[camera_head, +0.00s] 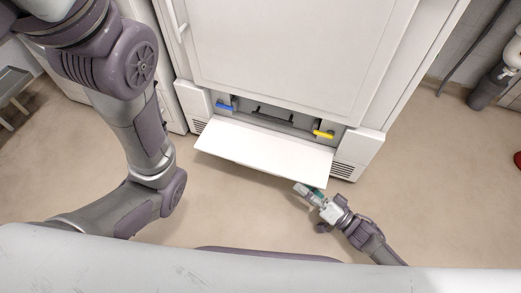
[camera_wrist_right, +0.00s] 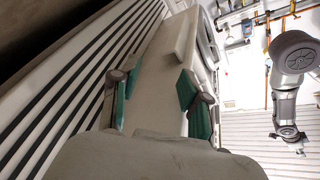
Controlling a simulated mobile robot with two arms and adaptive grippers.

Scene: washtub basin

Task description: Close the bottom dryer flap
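The bottom dryer flap (camera_head: 265,150) is a white panel at the foot of the white dryer (camera_head: 290,50). It stands open, folded outward toward me, and the recess behind it shows. My right gripper (camera_head: 309,190) is just off the flap's front right corner in the head view; whether it touches is unclear. Its two green-padded fingers are apart in the right wrist view (camera_wrist_right: 158,97), and a pale surface shows between them; I cannot tell whether that is the flap. My left arm crosses the left side of the head view, but its gripper is not visible.
A blue handle (camera_head: 224,106) and a yellow handle (camera_head: 323,133) sit in the recess. Side panels with vents (camera_head: 343,170) flank it. The beige floor (camera_head: 440,190) is clear to the right. A dark cylinder (camera_head: 490,88) stands by the right wall.

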